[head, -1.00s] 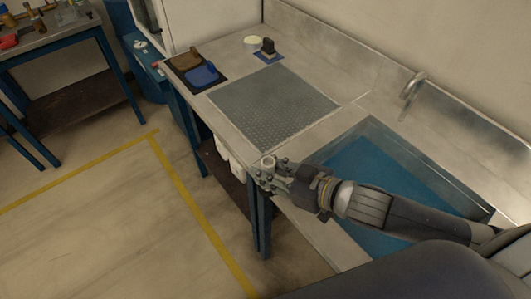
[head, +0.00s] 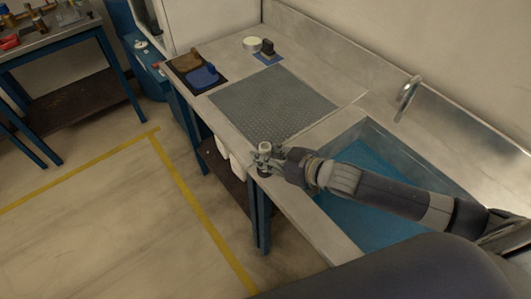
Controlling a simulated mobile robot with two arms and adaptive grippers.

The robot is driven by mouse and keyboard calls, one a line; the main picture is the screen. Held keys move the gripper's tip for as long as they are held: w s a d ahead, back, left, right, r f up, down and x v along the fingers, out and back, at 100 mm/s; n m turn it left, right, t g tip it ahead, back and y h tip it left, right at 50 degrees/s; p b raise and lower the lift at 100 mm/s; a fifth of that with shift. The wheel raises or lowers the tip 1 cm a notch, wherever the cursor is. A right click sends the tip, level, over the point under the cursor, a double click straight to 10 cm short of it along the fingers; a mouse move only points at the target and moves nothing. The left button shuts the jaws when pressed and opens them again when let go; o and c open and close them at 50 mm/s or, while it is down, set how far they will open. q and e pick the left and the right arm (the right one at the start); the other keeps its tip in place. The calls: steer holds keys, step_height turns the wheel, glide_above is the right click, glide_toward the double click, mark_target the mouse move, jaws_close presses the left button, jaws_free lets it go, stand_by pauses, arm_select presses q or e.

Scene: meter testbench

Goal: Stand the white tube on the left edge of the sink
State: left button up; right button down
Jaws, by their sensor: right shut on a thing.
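The white tube (head: 265,147) is upright in my right gripper (head: 264,161), which is shut on it. Only its pale top end shows clearly; the fingers cover most of the rest. Tube and gripper are at the counter's front edge, just left of the sink (head: 372,137), a steel basin with a blue bottom. I cannot tell whether the tube's foot touches the counter. My right arm crosses over the sink and hides part of it. My left gripper is not in view.
A grey perforated mat (head: 273,103) lies on the counter beyond the gripper. A blue item (head: 202,76), a brown item (head: 186,61), a dark block (head: 268,48) and a pale round tin (head: 252,43) stand farther back. A tap (head: 408,96) rises behind the sink.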

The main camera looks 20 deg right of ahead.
steer(key=c, duration=1.3)
jaws_free()
steer(key=shift+f, duration=0.1)
steer(key=shift+b+v, duration=0.6)
steer(key=shift+v, duration=5.45)
